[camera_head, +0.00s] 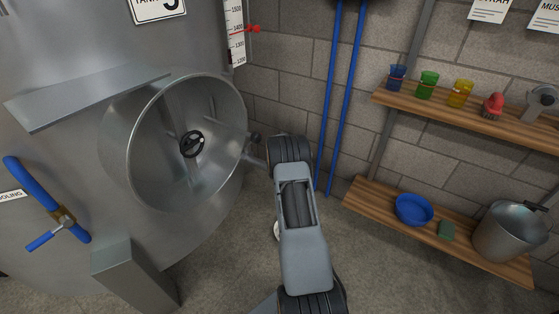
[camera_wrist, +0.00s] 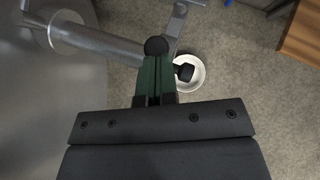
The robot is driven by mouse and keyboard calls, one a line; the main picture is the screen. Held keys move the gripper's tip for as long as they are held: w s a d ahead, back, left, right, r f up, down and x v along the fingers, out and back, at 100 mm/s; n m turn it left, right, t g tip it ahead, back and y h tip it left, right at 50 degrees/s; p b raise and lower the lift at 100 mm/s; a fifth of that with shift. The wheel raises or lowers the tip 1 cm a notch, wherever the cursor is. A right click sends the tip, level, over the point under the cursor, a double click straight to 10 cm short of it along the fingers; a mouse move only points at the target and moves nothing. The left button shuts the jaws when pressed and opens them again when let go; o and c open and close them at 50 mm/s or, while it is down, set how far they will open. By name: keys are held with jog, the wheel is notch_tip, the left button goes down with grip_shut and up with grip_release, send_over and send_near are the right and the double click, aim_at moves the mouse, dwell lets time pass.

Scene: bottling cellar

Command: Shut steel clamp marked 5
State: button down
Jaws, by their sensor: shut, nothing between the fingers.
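My gripper (camera_wrist: 157,68) has its green fingers together, with nothing seen between them. A dark round knob (camera_wrist: 157,46) shows right at the fingertips; I cannot tell whether they touch. A steel pipe or bar (camera_wrist: 95,40) runs from the tank toward that knob, and a grey lever-like piece (camera_wrist: 176,20) shows beyond it. In the head view a dark knob (camera_head: 255,137) stands at the right rim of the round steel hatch (camera_head: 135,150), beside my arm. My fingers are hidden there. I see no readable 5 on a clamp.
The steel tank (camera_head: 60,110) fills the left, with a blue handle (camera_head: 38,190) on it. A white bowl (camera_wrist: 196,84) sits on the floor below my gripper. Two shelves (camera_head: 470,125) on the right wall hold cups, a blue bowl (camera_head: 413,210) and a bucket (camera_head: 505,235).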

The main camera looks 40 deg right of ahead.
jog(key=b+v, duration=0.2)
jog(key=v, duration=1.1)
jog(key=shift+s+d, duration=0.25)
jog(key=shift+s, duration=0.05)
